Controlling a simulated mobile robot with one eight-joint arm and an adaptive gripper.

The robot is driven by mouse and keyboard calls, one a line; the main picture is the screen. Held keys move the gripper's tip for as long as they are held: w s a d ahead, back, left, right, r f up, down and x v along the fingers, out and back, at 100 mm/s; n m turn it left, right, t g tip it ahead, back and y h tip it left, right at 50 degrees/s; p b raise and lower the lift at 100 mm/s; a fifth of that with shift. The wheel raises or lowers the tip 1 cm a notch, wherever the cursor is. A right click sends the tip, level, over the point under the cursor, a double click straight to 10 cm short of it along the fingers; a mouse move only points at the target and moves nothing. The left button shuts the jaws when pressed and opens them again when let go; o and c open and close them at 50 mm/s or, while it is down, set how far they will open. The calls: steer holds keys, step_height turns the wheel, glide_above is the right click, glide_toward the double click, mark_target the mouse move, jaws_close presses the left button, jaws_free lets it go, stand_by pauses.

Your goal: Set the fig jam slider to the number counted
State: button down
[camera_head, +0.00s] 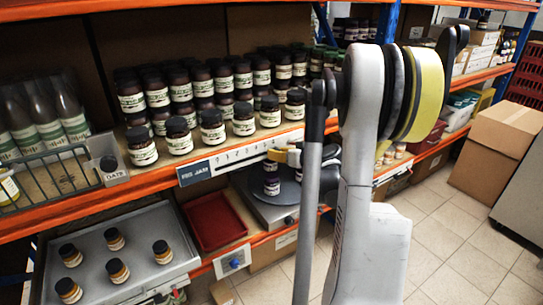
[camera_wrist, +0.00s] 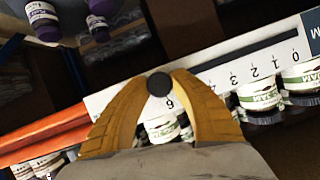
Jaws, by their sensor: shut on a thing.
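The fig jam slider is a white strip (camera_head: 245,158) on the orange shelf edge, with a dark slot and printed numbers. A label plate (camera_head: 207,171) at its left end appears to read FIG JAM. In the wrist view the strip (camera_wrist: 222,62) shows upside down, with 0 at right. The round black knob (camera_wrist: 158,84) sits between my gripper's yellow fingertips (camera_wrist: 160,80), beside the printed 6. The fingers hide neighbouring numbers. In the head view my gripper (camera_head: 282,156) is at the strip's right part, and the knob is hidden. Dark jars with pale labels (camera_head: 212,127) stand in rows above the strip.
A wire basket (camera_head: 50,180) and bottles stand left. Cardboard boxes (camera_head: 503,140) stand on the tiled floor at right.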

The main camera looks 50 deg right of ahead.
steer(key=shift+d, duration=0.15)
steer(key=c, duration=1.1)
jaws_free()
steer(key=shift+d, duration=0.15)
steer(key=shift+o, duration=0.2)
steer(key=shift+s, duration=0.15)
steer(key=v, duration=1.2)
